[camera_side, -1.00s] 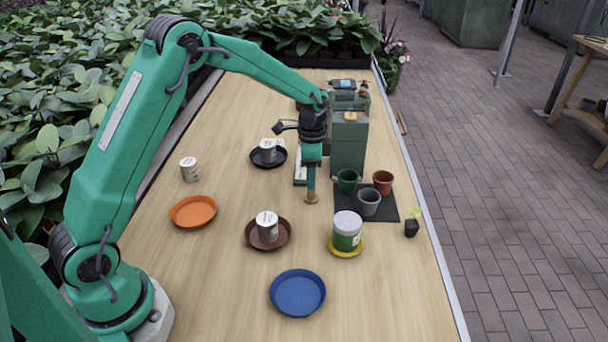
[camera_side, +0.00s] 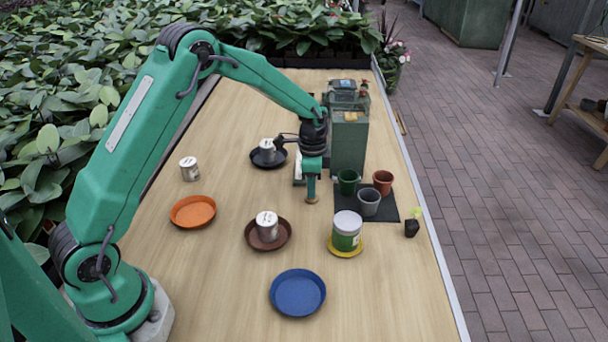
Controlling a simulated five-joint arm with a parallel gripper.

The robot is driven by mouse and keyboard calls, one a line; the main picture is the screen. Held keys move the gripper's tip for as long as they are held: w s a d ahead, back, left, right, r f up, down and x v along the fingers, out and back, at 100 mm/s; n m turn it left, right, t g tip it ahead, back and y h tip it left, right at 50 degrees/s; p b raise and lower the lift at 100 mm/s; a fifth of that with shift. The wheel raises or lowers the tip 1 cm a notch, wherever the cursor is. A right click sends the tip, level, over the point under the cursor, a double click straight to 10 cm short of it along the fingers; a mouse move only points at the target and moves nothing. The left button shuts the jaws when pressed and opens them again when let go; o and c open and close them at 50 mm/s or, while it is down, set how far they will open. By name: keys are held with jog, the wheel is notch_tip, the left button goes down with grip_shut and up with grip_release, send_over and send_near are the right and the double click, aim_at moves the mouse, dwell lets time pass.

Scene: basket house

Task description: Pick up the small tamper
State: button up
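The small tamper (camera_side: 312,199) shows as a small brown round piece low at the tip of my gripper. Its upper part is hidden by the gripper. My gripper (camera_side: 311,188) points straight down over it, near the middle of the table, just left of the dark mat with pots. The fingers are around or right at the tamper's top. From this side I cannot tell whether they are closed on it or apart, nor whether the tamper touches the table.
A green-grey box-like unit (camera_side: 349,145) stands close behind and right of my gripper. A dark mat (camera_side: 390,211) holds several pots. A white-lidded tin (camera_side: 346,230) sits on a yellow saucer. Brown (camera_side: 283,242), blue (camera_side: 298,293) and orange (camera_side: 193,212) saucers lie nearer. The front table is partly clear.

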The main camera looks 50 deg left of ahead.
grip_shut()
jog(key=shift+r, duration=0.15)
jog(key=shift+r, duration=0.55)
jog(key=r, duration=0.3)
jog(key=shift+d+r, duration=0.1)
jog(key=shift+d, duration=0.2)
jog(key=s+d+r, duration=0.5)
jog(key=d+r, duration=0.1)
jog(key=d, duration=0.3)
jog(key=shift+s+d+r, duration=0.15)
jog(key=shift+d+r, duration=0.05)
jog(key=shift+d, duration=0.2)
